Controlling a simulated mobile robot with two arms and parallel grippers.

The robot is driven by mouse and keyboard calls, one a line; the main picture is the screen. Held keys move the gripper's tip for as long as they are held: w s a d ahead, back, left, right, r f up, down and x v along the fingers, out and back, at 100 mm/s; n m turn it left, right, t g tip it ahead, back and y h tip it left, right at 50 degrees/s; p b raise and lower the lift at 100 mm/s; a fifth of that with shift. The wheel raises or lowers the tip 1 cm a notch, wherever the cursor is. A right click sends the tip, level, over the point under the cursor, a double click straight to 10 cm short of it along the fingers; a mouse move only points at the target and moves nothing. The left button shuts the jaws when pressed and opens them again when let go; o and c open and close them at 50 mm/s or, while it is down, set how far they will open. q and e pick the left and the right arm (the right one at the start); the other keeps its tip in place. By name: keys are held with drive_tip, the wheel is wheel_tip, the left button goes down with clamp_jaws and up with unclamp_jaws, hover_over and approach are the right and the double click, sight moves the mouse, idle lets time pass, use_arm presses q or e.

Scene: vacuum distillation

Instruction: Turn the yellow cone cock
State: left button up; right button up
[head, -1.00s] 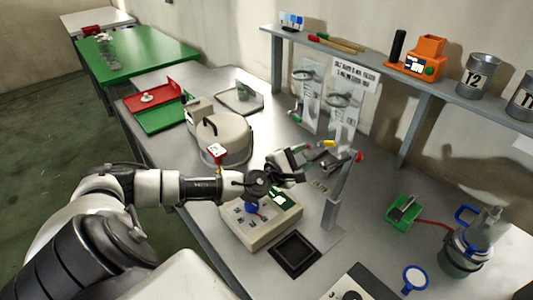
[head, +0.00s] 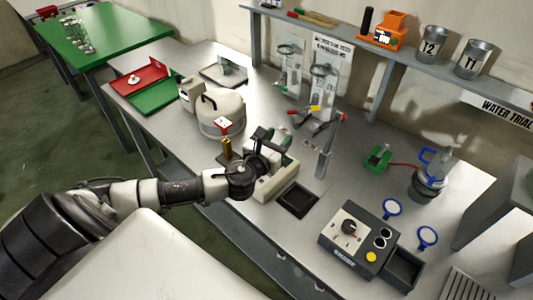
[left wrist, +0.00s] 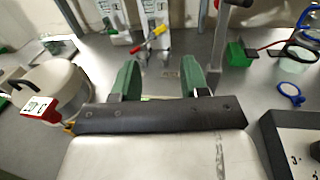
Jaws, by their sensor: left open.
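The yellow cone cock (head: 316,109) sits low on the glassware against the white back panel, with red parts beside it. In the left wrist view the yellow handle (left wrist: 157,31) slants, just above a red handle (left wrist: 137,48). My left gripper (head: 279,139) is over the beige device, short of the cock and not touching it. In the left wrist view its green fingers (left wrist: 162,78) are apart with nothing between them, and the cock lies beyond them. My right gripper is not in view.
A beige round pot (head: 220,113) with a red-white tag stands left of the gripper. A grey post (head: 325,150) stands to its right. A black control box (head: 350,237) and blue-rimmed lenses are at front right. A shelf (head: 395,62) runs above.

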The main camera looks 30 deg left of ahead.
use_arm(q)
drive_tip(key=shift+s+d+f+n+g+y, duration=0.2)
drive_tip(key=shift+s+n, duration=0.25)
drive_tip(key=shift+n, duration=0.4)
drive_tip(key=shift+s+d+f+n+g+y, duration=0.1)
drive_tip(key=shift+s+d+f+n+y, duration=0.15)
drive_tip(key=shift+s+n, duration=0.4)
drive_tip(key=shift+s+d+f+n+g+y, duration=0.1)
drive_tip(key=shift+s+d+f+n+y, duration=0.15)
drive_tip(key=shift+n, duration=0.75)
